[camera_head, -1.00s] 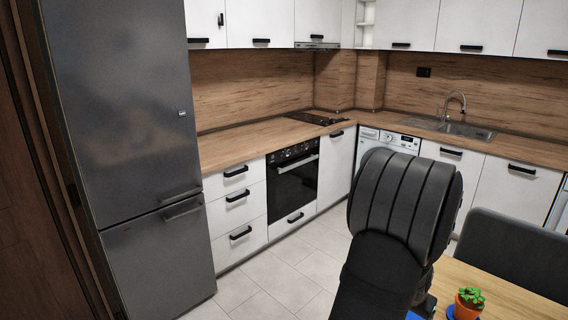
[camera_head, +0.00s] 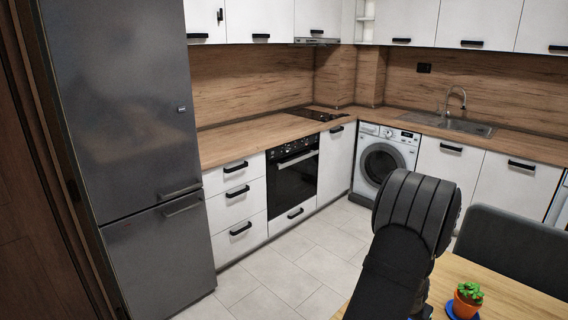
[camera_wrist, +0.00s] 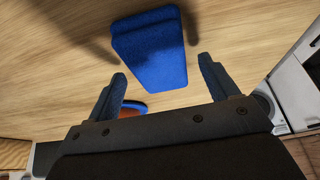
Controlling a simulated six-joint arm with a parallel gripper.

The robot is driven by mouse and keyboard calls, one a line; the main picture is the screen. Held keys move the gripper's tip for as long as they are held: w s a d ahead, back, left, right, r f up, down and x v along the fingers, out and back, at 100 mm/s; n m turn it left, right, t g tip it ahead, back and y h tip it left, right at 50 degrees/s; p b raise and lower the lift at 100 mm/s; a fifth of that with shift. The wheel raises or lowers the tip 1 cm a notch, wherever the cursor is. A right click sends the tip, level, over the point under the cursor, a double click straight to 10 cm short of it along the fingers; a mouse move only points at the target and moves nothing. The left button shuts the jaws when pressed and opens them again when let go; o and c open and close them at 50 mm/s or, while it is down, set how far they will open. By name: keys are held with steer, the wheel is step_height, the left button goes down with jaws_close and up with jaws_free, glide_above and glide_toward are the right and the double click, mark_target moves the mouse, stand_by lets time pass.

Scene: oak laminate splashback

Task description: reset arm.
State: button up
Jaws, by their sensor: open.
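My gripper (camera_wrist: 163,72) is open in the wrist view, its two blue-grey fingers spread with nothing between the tips. A blue block-like object (camera_wrist: 150,48) lies on the wooden table (camera_wrist: 235,25) beyond the fingertips, apart from them. In the head view my dark arm stands over the near edge of the table, and my gripper is hidden there.
An orange pot (camera_head: 467,302) with a green plant stands on something blue at the table's right front. A dark grey chair (camera_head: 515,245) is behind the table. The fridge (camera_head: 130,110), oven (camera_head: 292,175) and washing machine (camera_head: 382,160) are farther back. The tiled floor is clear.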

step_height(320, 180, up, 3)
steer(key=shift+s+r, duration=0.15)
steer(key=shift+r, duration=0.05)
steer(key=s+d+r, duration=0.4)
steer(key=s+r, duration=0.3)
steer(key=s, duration=0.4)
steer(key=w+a+f+n+y, duration=0.1)
steer(key=w+a+f+n, duration=0.1)
steer(key=w+a, duration=0.45)
steer(key=w+a+f+n, duration=0.25)
steer(key=w+a, duration=0.25)
steer(key=a, duration=0.3)
steer(key=w+a+f+n, duration=0.1)
steer(key=w+a+f, duration=0.1)
steer(key=a, duration=0.8)
steer(key=w+a+f+n+t+y, duration=0.1)
steer(key=a+f+n, duration=0.1)
steer(key=a, duration=0.8)
steer(key=shift+w+f+y, duration=0.3)
steer(key=shift+w+f, duration=0.1)
steer(key=shift+f, duration=0.1)
